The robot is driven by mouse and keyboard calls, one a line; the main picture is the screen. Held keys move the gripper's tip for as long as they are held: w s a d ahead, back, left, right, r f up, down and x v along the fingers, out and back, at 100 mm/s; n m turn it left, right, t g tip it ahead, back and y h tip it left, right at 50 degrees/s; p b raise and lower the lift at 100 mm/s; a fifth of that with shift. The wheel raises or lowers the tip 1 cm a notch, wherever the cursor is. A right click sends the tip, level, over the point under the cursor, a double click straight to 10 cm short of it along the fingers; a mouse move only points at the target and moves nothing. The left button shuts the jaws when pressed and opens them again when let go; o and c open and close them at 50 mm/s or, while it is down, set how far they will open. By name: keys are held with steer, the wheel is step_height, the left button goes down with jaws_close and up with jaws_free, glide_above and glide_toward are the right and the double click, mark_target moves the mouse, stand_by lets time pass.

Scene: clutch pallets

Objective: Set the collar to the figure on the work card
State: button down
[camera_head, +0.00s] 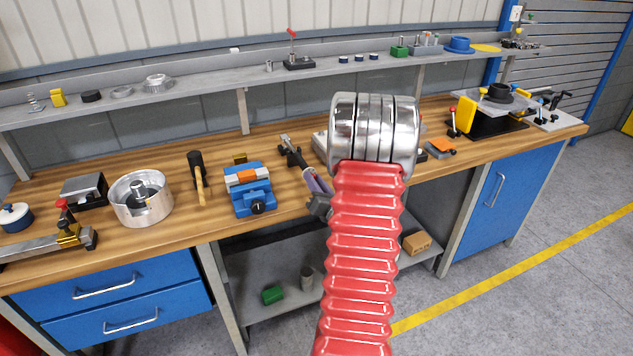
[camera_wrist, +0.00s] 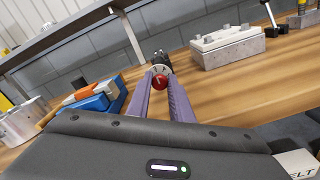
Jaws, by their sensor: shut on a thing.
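In the head view a dark and silver tool (camera_head: 289,148) lies on the wood just beyond the fingertips. I cannot tell surely which part is the collar, and no scale marks are legible. A small white sheet (camera_head: 515,13) hangs on the far right post, too small to read.
A blue vise (camera_head: 250,195) with an orange block stands left of my gripper. A hammer (camera_head: 199,180) and a metal drum (camera_head: 140,200) are farther left. A pale grey block (camera_wrist: 228,47) sits to the right in the wrist view. A shelf (camera_head: 215,82) runs behind.

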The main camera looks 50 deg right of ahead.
steer(key=shift+f, duration=0.1)
steer(key=c, duration=1.6)
jaws_free()
steer(key=shift+s+a, duration=0.1)
steer(key=shift+s, duration=0.05)
steer(key=v, duration=1.3)
steer(key=shift+s+a, duration=0.1)
steer(key=shift+s, duration=0.1)
